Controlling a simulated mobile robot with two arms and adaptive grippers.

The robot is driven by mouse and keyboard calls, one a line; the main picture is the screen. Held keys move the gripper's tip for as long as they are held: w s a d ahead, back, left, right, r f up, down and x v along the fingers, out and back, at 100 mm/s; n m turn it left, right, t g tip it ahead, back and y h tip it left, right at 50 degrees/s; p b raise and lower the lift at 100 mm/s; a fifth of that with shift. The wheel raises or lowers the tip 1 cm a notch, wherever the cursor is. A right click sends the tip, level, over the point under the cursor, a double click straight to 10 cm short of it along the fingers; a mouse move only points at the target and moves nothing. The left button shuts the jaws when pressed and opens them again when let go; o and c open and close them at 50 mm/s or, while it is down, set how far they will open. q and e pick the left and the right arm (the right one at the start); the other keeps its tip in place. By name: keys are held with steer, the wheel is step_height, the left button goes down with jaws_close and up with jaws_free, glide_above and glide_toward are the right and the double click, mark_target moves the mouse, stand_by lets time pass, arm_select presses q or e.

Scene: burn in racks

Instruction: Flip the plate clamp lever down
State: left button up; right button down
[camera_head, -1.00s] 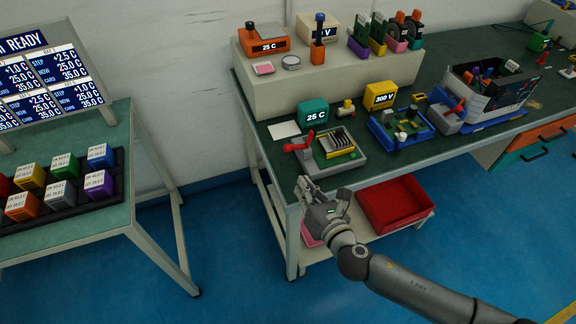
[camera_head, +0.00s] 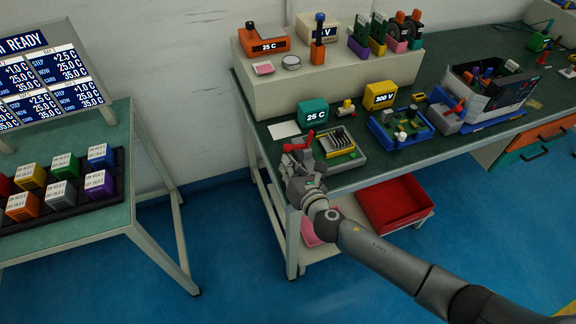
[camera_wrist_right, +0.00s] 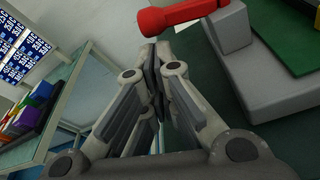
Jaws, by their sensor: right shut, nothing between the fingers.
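The plate clamp lever has a red handle (camera_head: 299,147) at the left side of a grey fixture (camera_head: 359,159) on the green bench. The fixture carries a green and yellow board (camera_head: 335,144) with dark slots. In the right wrist view the red lever (camera_wrist_right: 185,14) lies at the top, just beyond the fingertips, with a grey block (camera_wrist_right: 226,28) to its right. My right gripper (camera_head: 291,163) is at the bench's front left corner, close to the lever; its fingers (camera_wrist_right: 157,52) are shut and empty. I cannot tell whether the fingertips touch the lever. My left gripper is not in view.
A raised beige shelf (camera_head: 285,90) is at the back. A red bin (camera_head: 395,203) stands below the bench.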

mark_target(299, 147)
steer(key=shift+r+m+y, duration=0.3)
steer(key=shift+r+m, duration=0.3)
steer(key=shift+m, duration=0.2)
stand_by(0.4)
steer(key=shift+r+m+y, duration=0.3)
steer(key=shift+r+m, duration=0.15)
steer(key=shift+m, duration=0.15)
steer(key=r+m, duration=0.1)
steer(key=r+m+y, duration=0.1)
steer(key=m, duration=0.1)
steer(key=shift+w+d, duration=0.1)
steer(key=shift+d, duration=0.25)
steer(key=r+m, duration=0.1)
steer(key=m, duration=0.1)
steer(key=d+m+b, duration=0.1)
steer(key=d+r+m+y, duration=0.1)
steer(key=m, duration=0.1)
steer(key=shift+w+d+r+m+t, duration=0.15)
steer(key=shift+w+r+m+t, duration=0.15)
steer(key=shift+w+r+t, duration=0.1)
